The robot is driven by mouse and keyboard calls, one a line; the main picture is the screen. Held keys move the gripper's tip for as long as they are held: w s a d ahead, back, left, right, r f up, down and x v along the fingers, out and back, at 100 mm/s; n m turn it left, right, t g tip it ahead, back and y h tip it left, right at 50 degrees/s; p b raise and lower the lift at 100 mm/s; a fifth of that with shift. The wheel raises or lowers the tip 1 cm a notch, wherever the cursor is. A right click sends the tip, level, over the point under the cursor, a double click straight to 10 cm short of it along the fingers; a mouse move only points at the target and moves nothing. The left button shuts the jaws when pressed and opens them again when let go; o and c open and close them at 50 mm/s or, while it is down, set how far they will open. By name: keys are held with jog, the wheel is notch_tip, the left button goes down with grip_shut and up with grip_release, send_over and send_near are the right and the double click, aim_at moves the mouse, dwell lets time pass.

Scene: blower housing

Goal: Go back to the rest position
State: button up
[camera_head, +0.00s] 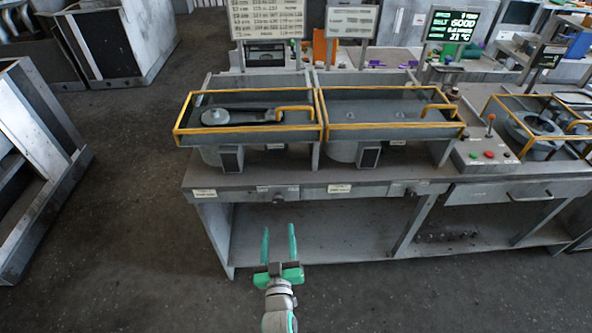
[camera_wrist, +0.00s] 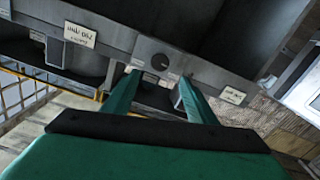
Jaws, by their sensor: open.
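My gripper (camera_head: 279,243) is green and shows at the lower middle of the head view, in front of the grey workbench (camera_head: 330,187). Its two fingers point away from me and stand apart with nothing between them. In the wrist view my gripper (camera_wrist: 158,92) is also open and empty, its fingers reaching toward the bench front. A round dark knob (camera_wrist: 160,62) on the bench's front face shows just beyond the fingertips.
A grey metal rack (camera_head: 35,170) stands at left. Floor between rack and bench is clear.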

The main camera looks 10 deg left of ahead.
jog(key=s+d+f+m+h, duration=0.1)
jog(key=s+d, duration=0.3)
jog(key=s, duration=0.4)
jog(key=s+d+m+g+h, duration=0.1)
jog(key=s+d+m, duration=0.1)
jog(key=s+d, duration=0.45)
jog(key=s+d+f+m+h, duration=0.1)
jog(key=s+d, duration=0.2)
jog(key=s, duration=0.7)
jog(key=s+d+r+m+g+h, duration=0.1)
jog(key=s+d+r+m+h, duration=0.1)
jog(key=s+r, duration=0.3)
jog(key=shift+d+f+v, duration=0.3)
jog(key=shift+d+v, duration=0.15)
jog(key=shift+v, duration=1.7)
jog(key=shift+s, duration=0.1)
jog(key=shift+a, duration=0.1)
